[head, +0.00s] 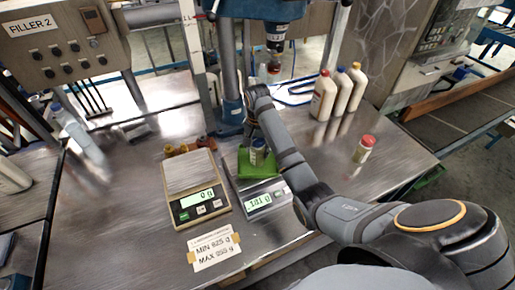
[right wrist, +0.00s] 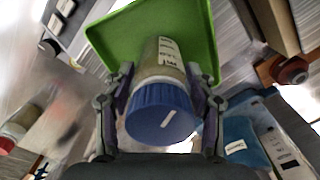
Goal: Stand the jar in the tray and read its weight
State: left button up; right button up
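The jar (head: 257,152) has a blue lid and a pale label. It stands in the green tray (head: 272,170) on the right-hand scale (head: 249,198). In the right wrist view the jar's lid (right wrist: 160,112) faces me, with the tray (right wrist: 110,28) beyond its base. My right gripper (right wrist: 160,82) has a finger on each side of the jar, seemingly in contact with it. In the head view my right arm partly hides the tray. The scale's display (head: 259,202) shows digits too small to read surely. My left gripper is not in view.
A second scale (head: 190,172) to the left reads about zero. A MIN/MAX card (head: 213,248) lies in front. A red-capped jar (head: 364,148) and several white bottles (head: 323,96) stand to the right. The filler's column (head: 229,75) rises behind.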

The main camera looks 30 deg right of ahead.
jog(key=o, duration=0.3)
jog(key=shift+o, duration=0.2)
jog(key=shift+r, duration=0.1)
notch_tip(320, 180, up, 12)
jog(key=p, duration=1.1)
jog(key=shift+r, duration=0.2)
jog(key=shift+f, duration=0.15)
jog(key=shift+f, duration=0.1)
